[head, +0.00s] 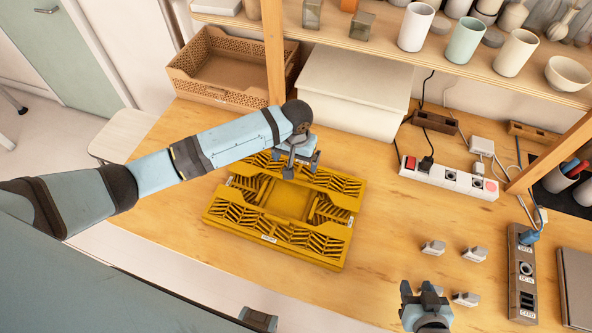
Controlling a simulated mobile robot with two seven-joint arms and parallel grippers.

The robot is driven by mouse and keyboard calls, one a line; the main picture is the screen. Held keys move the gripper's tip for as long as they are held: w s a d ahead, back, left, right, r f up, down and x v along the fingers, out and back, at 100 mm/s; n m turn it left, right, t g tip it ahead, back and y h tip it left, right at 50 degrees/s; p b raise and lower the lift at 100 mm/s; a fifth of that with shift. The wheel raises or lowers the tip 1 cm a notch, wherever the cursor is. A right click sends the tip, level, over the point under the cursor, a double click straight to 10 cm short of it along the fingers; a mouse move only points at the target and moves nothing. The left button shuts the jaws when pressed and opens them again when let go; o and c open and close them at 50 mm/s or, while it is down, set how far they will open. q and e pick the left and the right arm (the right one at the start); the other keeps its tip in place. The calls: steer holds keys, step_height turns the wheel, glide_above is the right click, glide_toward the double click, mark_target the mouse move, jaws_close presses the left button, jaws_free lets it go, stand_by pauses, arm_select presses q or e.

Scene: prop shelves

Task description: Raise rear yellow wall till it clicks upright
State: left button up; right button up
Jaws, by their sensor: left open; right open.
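A yellow folding crate (278,249) lies on the wooden table with its walls looking low and folded. Its rear yellow wall (338,182) is along the far side, low rather than upright, with a slatted pattern. My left gripper (298,166) is open over the rear part of the crate, pointing down. It hides part of the rear wall, and I cannot tell whether it touches it. My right gripper (421,291) is open and empty at the bottom, right of the crate and apart from it.
A white box (352,85) and a brown perforated crate (228,72) stand behind. A power strip (448,178), several small grey blocks (474,254) and a socket panel (522,275) lie to the right. A shelf with cups (417,27) overhangs the back.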

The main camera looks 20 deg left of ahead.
mark_target(296, 173)
arm_select(q)
step_height(296, 173, down, 7)
steer(key=shift+r, duration=0.1)
arm_select(e)
steer(key=shift+r, duration=0.1)
arm_select(q)
steer(key=c, duration=1.3)
steer(key=shift+w+d+r+g+p, duration=0.1)
steer(key=shift+w+r+g+p, duration=0.15)
steer(key=shift+r+g+p, duration=0.75)
steer(key=shift+w+f+g+p, duration=0.1)
steer(key=shift+w+g+p, duration=0.25)
steer(key=shift+p, duration=0.5)
steer(key=shift+w+r+g, duration=0.2)
steer(key=shift+w+g, duration=0.05)
steer(key=shift+g, duration=0.5)
steer(key=shift+w+r+g, duration=0.2)
steer(key=shift+w+g, duration=0.1)
steer(key=shift+g, duration=0.4)
steer(key=shift+w+r+g, duration=0.15)
steer(key=shift+w+g, duration=0.15)
steer(key=shift+g, duration=0.4)
arm_select(e)
steer(key=r, duration=0.3)
steer(key=shift+s+d, duration=0.1)
steer(key=shift+d, duration=0.2)
steer(key=shift+r, duration=0.1)
